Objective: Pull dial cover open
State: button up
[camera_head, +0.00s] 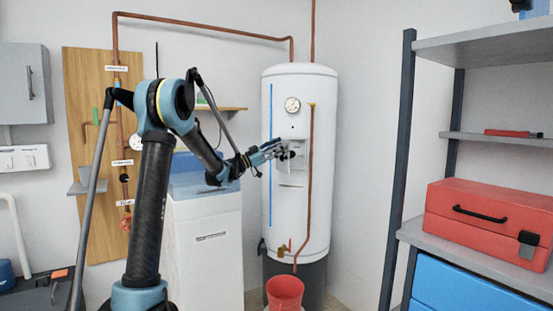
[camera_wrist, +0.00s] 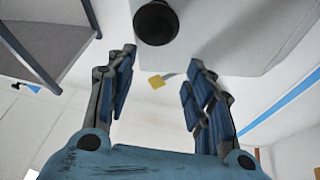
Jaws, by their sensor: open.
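The tall white water heater (camera_head: 285,95) stands in the middle of the head view. A light grey panel (camera_head: 294,178), which looks like the dial cover, is on its front below the round gauge. My gripper (camera_head: 278,152) is just in front of the panel's upper part and hides some of it. In the wrist view my gripper (camera_wrist: 160,85) is open, with nothing between its fingers. A black round knob (camera_wrist: 156,22) is beyond the fingertips, against the grey panel (camera_wrist: 235,35). I cannot tell whether the fingers touch anything.
A copper pipe (camera_head: 309,190) runs down the heater's front, just right of the panel. A red bucket (camera_head: 285,291) stands below. A white cabinet (camera_head: 213,265) is to the left. Grey shelving (camera_head: 397,170) with a red toolbox (camera_head: 490,222) is to the right.

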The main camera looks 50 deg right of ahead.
jog(key=shift+r, duration=1.9)
